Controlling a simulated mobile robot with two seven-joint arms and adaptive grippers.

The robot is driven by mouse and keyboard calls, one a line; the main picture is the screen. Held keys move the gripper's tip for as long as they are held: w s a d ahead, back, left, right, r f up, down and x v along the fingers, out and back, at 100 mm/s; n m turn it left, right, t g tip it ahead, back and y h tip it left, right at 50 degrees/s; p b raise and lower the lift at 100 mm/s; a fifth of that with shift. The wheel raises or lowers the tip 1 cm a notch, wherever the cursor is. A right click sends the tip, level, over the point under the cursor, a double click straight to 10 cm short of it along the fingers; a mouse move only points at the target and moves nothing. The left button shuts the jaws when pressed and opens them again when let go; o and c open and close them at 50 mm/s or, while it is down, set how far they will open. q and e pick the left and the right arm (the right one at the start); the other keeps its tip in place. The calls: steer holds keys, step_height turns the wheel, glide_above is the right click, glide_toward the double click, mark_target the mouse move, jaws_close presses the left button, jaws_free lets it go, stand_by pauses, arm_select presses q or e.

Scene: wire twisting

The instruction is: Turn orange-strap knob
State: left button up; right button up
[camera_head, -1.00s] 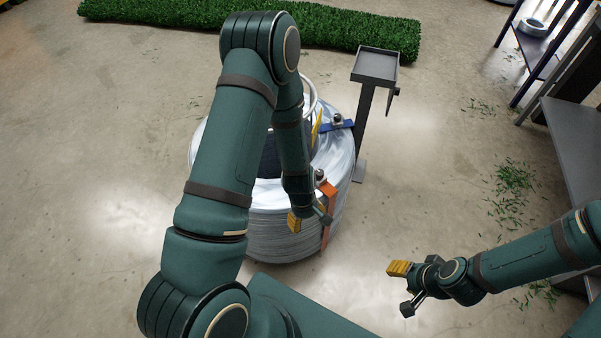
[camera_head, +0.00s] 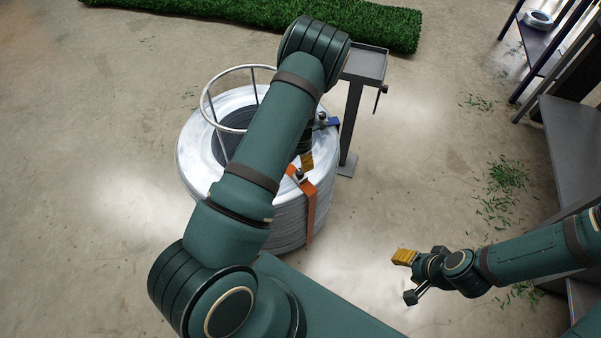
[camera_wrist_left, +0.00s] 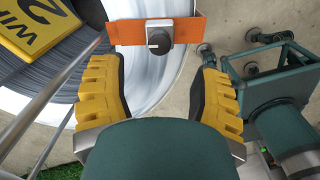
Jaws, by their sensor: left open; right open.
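The orange strap (camera_head: 310,208) runs over the top edge and down the side of the big wire coil (camera_head: 275,225). Its knob (camera_head: 299,176) sits on top of the strap. In the left wrist view the knob (camera_wrist_left: 159,40) is dark with a pale pointer line, on a grey base on the orange strap (camera_wrist_left: 128,32). My left gripper (camera_wrist_left: 160,95) is open, its yellow fingers apart below the knob in that view, not touching it. In the head view my left gripper (camera_head: 306,161) is mostly hidden behind my arm. My right gripper (camera_head: 405,277) is open and empty, away from the coil.
A blue strap (camera_head: 327,122) is on the coil's far side. A yellow tag (camera_wrist_left: 38,30) lies on the coil near grey metal bars (camera_wrist_left: 60,95). A stand with a tray (camera_head: 364,66) is behind the coil, a shelf (camera_head: 570,150) at the right.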

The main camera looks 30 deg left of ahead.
mark_target(301, 171)
arm_select(q)
step_height(301, 171, down, 9)
steer(key=shift+r+b, duration=0.2)
steer(key=shift+b, duration=0.45)
steer(key=shift+c, duration=0.2)
jaws_close()
